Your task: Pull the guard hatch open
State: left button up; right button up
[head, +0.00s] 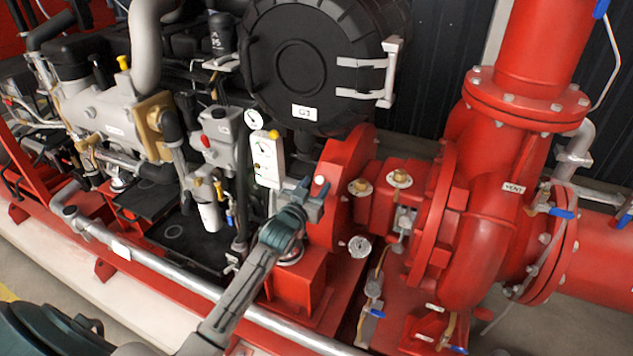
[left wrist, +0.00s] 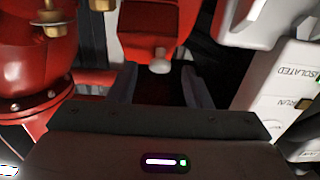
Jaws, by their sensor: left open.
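A red panel (left wrist: 158,25) with a small pale knob (left wrist: 160,65) shows ahead of my left gripper in the left wrist view; it looks like the guard hatch. In the head view the red guard (head: 345,180) stands at the middle, with the small knob (head: 319,180) on its left side. My left gripper (head: 311,192) is open right by the knob. In the left wrist view the fingers (left wrist: 159,88) are apart and the knob lies between their lines, near the tips; I cannot tell whether they touch it. My right gripper is not in view.
A white switch panel (head: 267,160) stands close left of the gripper; its ISOLATED label (left wrist: 295,72) shows in the wrist view. A black round housing (head: 300,70) marked G3 is above. Red pump pipework (head: 490,200) fills the right. A grey rail (head: 170,280) runs in front.

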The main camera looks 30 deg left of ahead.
pick_arm(q)
jog(key=shift+w, duration=0.6)
grip_shut()
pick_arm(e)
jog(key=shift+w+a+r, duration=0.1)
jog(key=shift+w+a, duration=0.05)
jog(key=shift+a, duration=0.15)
